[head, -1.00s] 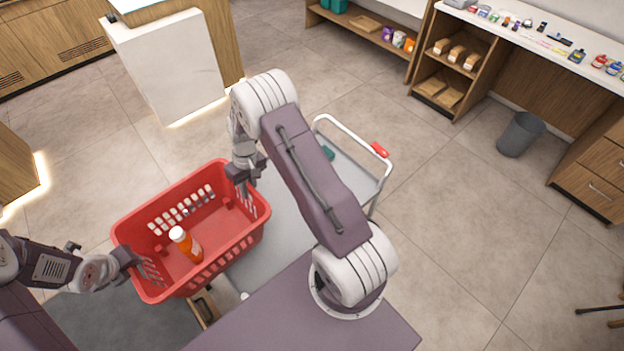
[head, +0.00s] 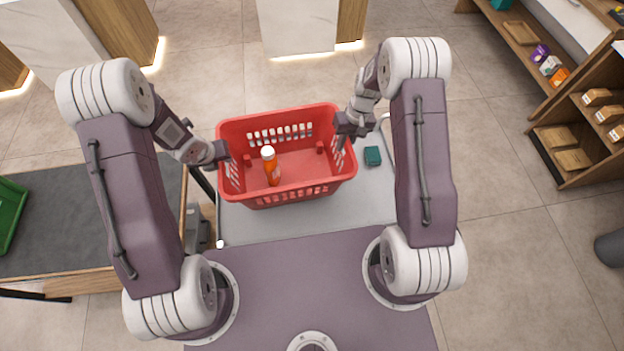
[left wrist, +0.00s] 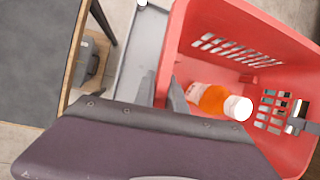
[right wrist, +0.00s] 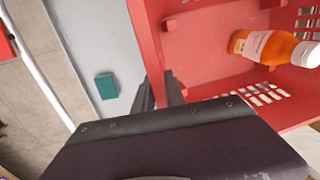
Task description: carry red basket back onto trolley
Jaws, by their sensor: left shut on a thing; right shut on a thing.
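The red basket (head: 290,195) is held between my two grippers, over the grey trolley (head: 260,228) in front of me. I cannot tell whether its base touches the trolley top. An orange bottle with a white cap (head: 271,168) stands inside it; it also shows in the left wrist view (left wrist: 212,98) and the right wrist view (right wrist: 270,47). My left gripper (head: 222,160) is shut on the basket's left end wall. My right gripper (head: 343,138) is shut on its right end wall. The fingertips are partly hidden at the basket walls.
A small teal box (head: 373,156) lies on the trolley right of the basket. A counter with a dark top (head: 90,225) and a green basket (head: 8,212) are on the left. A wooden shelf (head: 580,135) stands at the right. Floor beyond the trolley is clear.

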